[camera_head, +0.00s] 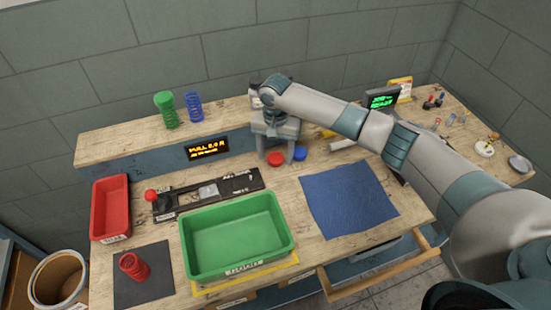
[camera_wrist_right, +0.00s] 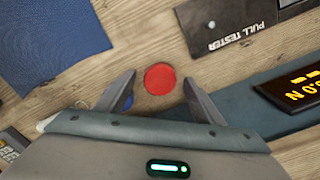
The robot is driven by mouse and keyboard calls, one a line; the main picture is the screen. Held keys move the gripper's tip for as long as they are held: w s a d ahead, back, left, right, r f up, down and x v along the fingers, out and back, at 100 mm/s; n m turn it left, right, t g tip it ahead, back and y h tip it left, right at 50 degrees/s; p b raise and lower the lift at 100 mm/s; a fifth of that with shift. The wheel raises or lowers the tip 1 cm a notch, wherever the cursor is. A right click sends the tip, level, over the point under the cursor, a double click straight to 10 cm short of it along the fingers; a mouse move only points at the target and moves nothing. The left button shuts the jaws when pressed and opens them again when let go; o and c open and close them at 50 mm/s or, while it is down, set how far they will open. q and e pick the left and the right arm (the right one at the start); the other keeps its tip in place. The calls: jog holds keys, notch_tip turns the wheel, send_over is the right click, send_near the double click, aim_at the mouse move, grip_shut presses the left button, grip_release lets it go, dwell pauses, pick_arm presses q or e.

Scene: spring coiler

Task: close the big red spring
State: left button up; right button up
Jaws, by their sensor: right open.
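A red coil spring (camera_head: 133,266) stands on a dark mat at the front left of the bench in the head view. My right gripper (camera_head: 276,153) points down at the back middle of the bench, far from the spring. It is open. A red round disc (camera_head: 276,159) lies below it; in the wrist view the red disc (camera_wrist_right: 160,78) shows between the two spread fingers, with nothing held. My left gripper is not in view.
A pull tester (camera_head: 208,192) with a red knob lies left of the gripper. A green bin (camera_head: 238,238), red tray (camera_head: 110,207) and blue cloth (camera_head: 348,199) cover much of the bench. Green (camera_head: 166,109) and blue (camera_head: 194,106) springs stand on the rear shelf. A drawer (camera_head: 385,265) is open in front.

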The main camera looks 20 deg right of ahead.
aim_at(278, 158)
jog(key=c, duration=1.1)
jog(key=shift+c, duration=0.2)
jog(key=shift+r, duration=0.1)
jog(key=shift+r+b, duration=0.3)
jog(key=shift+r, duration=0.1)
jog(key=r, duration=0.1)
jog(key=r+b, duration=0.1)
jog(key=r, duration=0.1)
jog(key=shift+s+d+r, duration=0.1)
jog(key=shift+d, duration=0.2)
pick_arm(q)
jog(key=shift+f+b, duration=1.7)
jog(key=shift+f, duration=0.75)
pick_arm(e)
jog(key=s+d+r, duration=0.6)
jog(key=d+r, duration=0.1)
jog(key=d, duration=0.2)
jog(key=shift+s, duration=0.3)
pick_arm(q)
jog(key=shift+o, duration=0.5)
